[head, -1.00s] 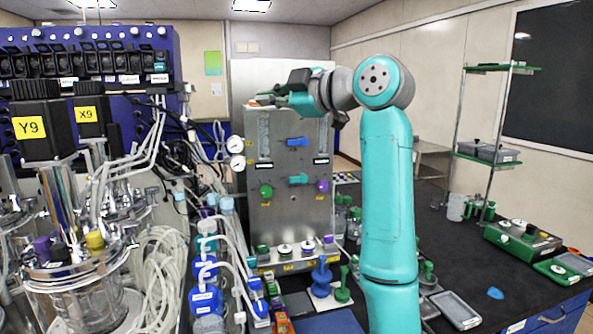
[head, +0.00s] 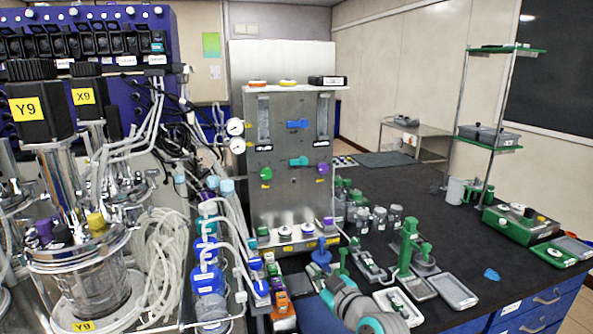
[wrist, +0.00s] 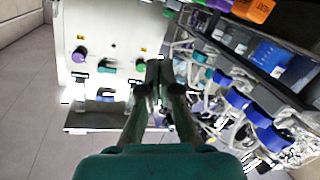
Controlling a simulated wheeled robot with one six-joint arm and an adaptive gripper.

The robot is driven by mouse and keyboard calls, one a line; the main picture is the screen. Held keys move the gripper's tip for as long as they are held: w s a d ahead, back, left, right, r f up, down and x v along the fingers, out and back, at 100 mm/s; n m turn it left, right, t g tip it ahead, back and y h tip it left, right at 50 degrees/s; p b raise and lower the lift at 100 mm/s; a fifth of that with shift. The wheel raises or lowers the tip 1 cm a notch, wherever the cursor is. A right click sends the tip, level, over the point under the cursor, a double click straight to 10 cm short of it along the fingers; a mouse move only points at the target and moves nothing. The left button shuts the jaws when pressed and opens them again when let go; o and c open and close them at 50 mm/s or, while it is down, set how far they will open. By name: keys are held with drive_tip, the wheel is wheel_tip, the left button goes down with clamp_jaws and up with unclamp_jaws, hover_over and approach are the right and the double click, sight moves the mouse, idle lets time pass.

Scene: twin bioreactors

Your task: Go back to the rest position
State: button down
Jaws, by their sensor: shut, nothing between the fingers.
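My gripper (wrist: 158,78) shows in the wrist view with its two dark fingers together and nothing between them. It points towards the steel valve panel, which looks upside down in that view (wrist: 105,25). I cannot tell how far the fingertips are from it. In the head view, the steel panel (head: 285,195) stands upright behind the bench front, with a blue, a teal, a green and a purple knob on its face. Only a teal and grey part of my arm (head: 352,308) shows there, low at the bottom edge; the gripper itself is out of that view.
Two bioreactors with Y9 (head: 28,108) and X9 (head: 83,97) labels and loose tubing (head: 165,262) crowd the left. Small green fixtures and grey trays (head: 453,291) stand on the black bench (head: 420,205). A glass-green shelf rack (head: 490,145) stands at right.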

drive_tip(key=s+d+f+m+h, duration=0.2)
drive_tip(key=s+d+f, duration=0.1)
drive_tip(key=s+f, duration=0.5)
drive_tip(key=s+d+f+m+h, duration=0.2)
drive_tip(key=s+d+f+m, duration=0.15)
drive_tip(key=s+f, duration=0.5)
drive_tip(key=s+d+f+m+h, duration=0.15)
drive_tip(key=s+d+f, duration=0.35)
drive_tip(key=s, duration=0.6)
drive_tip(key=s+d+r+m+h, duration=0.1)
drive_tip(key=s+r, duration=0.1)
drive_tip(key=s, duration=1.3)
drive_tip(key=s+d+r+m+h, duration=0.1)
drive_tip(key=s+r, duration=0.2)
drive_tip(key=s, duration=1.2)
drive_tip(key=shift+d+r+m, duration=0.2)
drive_tip(key=shift+r+m, duration=0.1)
drive_tip(key=shift+m, duration=0.1)
